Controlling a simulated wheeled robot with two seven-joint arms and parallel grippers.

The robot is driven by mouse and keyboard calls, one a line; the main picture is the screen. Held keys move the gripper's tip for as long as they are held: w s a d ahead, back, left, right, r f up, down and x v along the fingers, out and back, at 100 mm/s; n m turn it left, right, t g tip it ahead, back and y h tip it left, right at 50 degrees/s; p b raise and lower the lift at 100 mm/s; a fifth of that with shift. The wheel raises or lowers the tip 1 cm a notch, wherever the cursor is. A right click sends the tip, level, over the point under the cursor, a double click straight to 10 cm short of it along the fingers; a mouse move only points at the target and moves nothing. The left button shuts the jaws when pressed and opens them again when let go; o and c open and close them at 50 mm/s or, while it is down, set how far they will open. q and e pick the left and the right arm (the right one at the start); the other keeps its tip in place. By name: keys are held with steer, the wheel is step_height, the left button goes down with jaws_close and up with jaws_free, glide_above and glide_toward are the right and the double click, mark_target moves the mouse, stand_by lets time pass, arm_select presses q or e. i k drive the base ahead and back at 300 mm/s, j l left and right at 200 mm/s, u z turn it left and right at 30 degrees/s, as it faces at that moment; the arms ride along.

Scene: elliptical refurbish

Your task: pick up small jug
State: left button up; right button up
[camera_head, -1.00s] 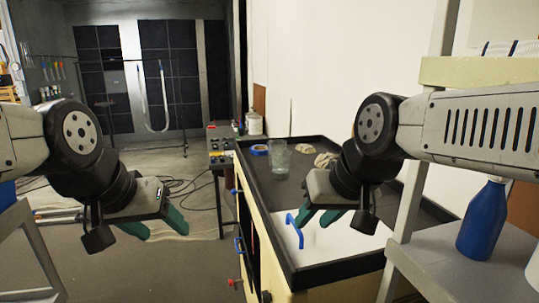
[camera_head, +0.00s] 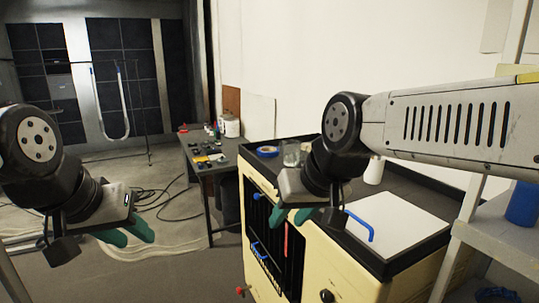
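A clear glass vessel (camera_head: 291,153) stands on the dark top of the cream cabinet (camera_head: 350,285), just beyond my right gripper and partly hidden by my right arm. I cannot tell whether it is the small jug. A white canister (camera_head: 229,127) stands at the back of the dark workbench. My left gripper (camera_head: 136,239) is over the floor at the left, with its green fingers apart and empty. My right gripper (camera_head: 286,226) appears in front of the cabinet's near side, its green fingers apart and empty.
A blue tape roll (camera_head: 268,151) lies beside the glass. A white sheet (camera_head: 400,222) and a blue handle (camera_head: 359,226) are on the cabinet's nearer part. The workbench (camera_head: 206,158) bears small items. A grey shelf (camera_head: 500,240) with a blue bottle (camera_head: 523,205) stands right. Cables lie on the floor.

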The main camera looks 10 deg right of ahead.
mark_target(288, 146)
steer(key=i+j+z, duration=0.2)
steer(key=i+j, duration=0.15)
steer(key=j, duration=0.25)
steer(key=i+j+z, duration=0.2)
steer(key=i+j, duration=0.15)
steer(key=j, duration=0.3)
steer(key=i+j+z, duration=0.15)
steer(key=i+z, duration=0.2)
steer(key=i, duration=0.4)
steer(key=i+l, duration=0.25)
steer(key=i+l+z, duration=0.05)
steer(key=i, duration=0.05)
